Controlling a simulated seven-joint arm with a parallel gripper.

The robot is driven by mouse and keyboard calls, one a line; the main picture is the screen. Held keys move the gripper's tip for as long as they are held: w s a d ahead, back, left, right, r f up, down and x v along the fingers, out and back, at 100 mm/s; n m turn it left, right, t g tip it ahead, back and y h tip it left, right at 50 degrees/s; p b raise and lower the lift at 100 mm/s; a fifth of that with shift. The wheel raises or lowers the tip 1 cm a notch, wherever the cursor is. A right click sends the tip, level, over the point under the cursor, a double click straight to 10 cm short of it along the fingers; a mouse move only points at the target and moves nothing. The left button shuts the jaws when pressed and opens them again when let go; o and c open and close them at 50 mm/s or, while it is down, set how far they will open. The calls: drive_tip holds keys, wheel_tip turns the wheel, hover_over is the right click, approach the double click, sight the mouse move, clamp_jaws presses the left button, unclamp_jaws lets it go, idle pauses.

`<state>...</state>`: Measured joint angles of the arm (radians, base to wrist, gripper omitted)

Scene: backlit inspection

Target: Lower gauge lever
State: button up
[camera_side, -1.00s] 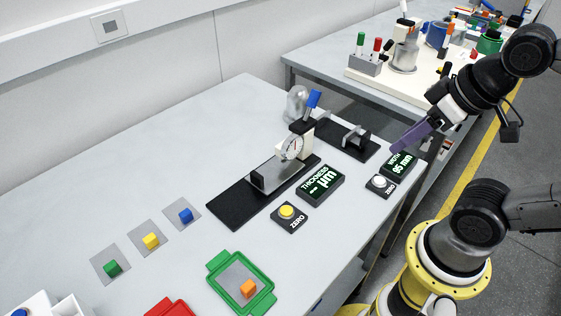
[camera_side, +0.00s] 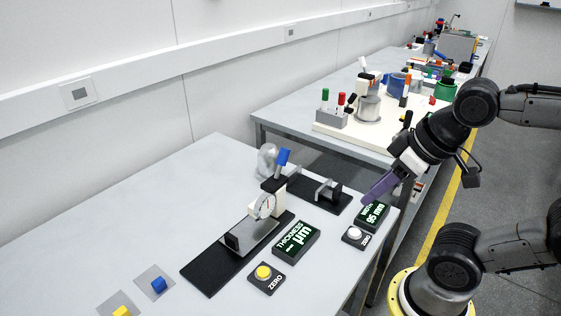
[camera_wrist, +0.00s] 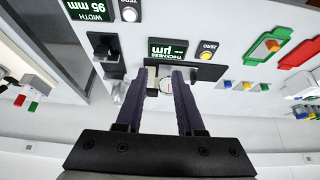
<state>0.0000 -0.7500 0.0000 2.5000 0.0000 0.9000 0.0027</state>
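I cannot make out the blue handle in the wrist view.
A THICKNESS display (camera_side: 295,240) and yellow ZERO button (camera_side: 264,272) sit right of the gauge. A WIDTH display (camera_side: 373,215), white ZERO button (camera_side: 354,232) and black width gauge (camera_side: 325,192) stand behind.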

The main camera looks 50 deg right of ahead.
drive_tip(key=shift+c, duration=1.1)
drive_tip(key=shift+s+a+f+m, duration=0.15)
drive_tip(key=shift+s+m, duration=0.2)
drive_tip(key=shift+m, duration=0.15)
drive_tip(key=shift+c, duration=1.2)
drive_tip(key=a+r+m+g+y, duration=0.1)
drive_tip(key=m, duration=0.1)
drive_tip(key=a+r+m+g+y, duration=0.1)
drive_tip(key=a+m, duration=0.1)
drive_tip(key=shift+a+r, duration=0.25)
clamp_jaws()
drive_tip(key=w+d+r+m+g+y, duration=0.2)
drive_tip(key=w+m+y, duration=0.2)
drive_tip(key=w+m, duration=0.25)
drive_tip(key=w+d+r+m+g+y, duration=0.1)
drive_tip(key=w+r+m+y, duration=0.15)
drive_tip(key=w+m, duration=0.35)
drive_tip(key=w+d+f+m+t+y, duration=0.2)
drive_tip(key=w+d+f+m+y, duration=0.2)
drive_tip(key=w+d, duration=0.45)
drive_tip(key=s+d+f+m+t, duration=0.3)
drive_tip(key=d+f+m, duration=0.2)
drive_tip(key=d, duration=0.9)
wheel_tip(320, 180, down, 3)
drive_tip(key=shift+r, duration=0.15)
drive_tip(key=shift+s, duration=0.1)
